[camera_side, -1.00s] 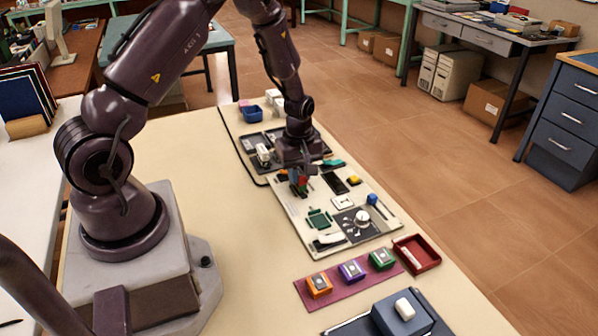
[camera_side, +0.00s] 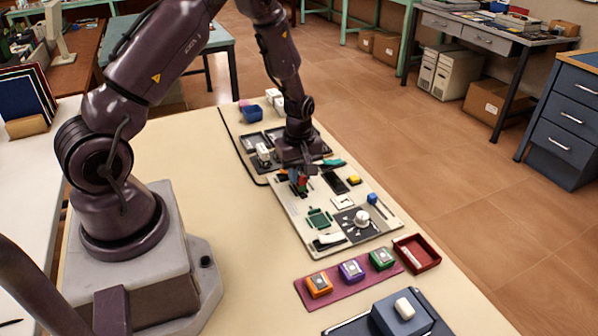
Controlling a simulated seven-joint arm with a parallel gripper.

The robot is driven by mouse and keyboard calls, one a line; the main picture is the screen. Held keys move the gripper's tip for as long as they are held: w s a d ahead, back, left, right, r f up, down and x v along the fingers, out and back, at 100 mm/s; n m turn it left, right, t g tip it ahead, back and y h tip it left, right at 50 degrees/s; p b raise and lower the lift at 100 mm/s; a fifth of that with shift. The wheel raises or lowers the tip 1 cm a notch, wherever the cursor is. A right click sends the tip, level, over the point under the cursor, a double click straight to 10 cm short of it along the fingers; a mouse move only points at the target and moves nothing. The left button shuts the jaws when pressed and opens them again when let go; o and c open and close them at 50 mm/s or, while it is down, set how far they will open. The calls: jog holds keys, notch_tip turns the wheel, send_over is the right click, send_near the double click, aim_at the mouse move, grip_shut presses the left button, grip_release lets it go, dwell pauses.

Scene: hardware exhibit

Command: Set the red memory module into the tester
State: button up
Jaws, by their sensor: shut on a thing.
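My gripper (camera_side: 300,182) points down over the far left end of the pale board (camera_side: 290,220). It is shut on a small red piece, the red memory module (camera_side: 303,179), which shows between the fingers. The module is upright, low over the board, with dark and teal parts close around it. The fingers hide much of it. I cannot tell which of the parts under the gripper is the tester, nor whether the module touches it.
The board also carries a green part (camera_side: 319,218), a white knob (camera_side: 361,216) and a blue knob (camera_side: 372,199). A dark tray (camera_side: 243,146) lies behind. Orange (camera_side: 319,285), purple (camera_side: 351,271) and green (camera_side: 382,259) boxes and a red tray (camera_side: 428,245) stand nearer. The table left of the board is clear.

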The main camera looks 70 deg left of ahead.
jog(key=shift+f, duration=0.65)
dwell(0.3)
jog(key=o, duration=1.3)
jog(key=shift+r, duration=3.8)
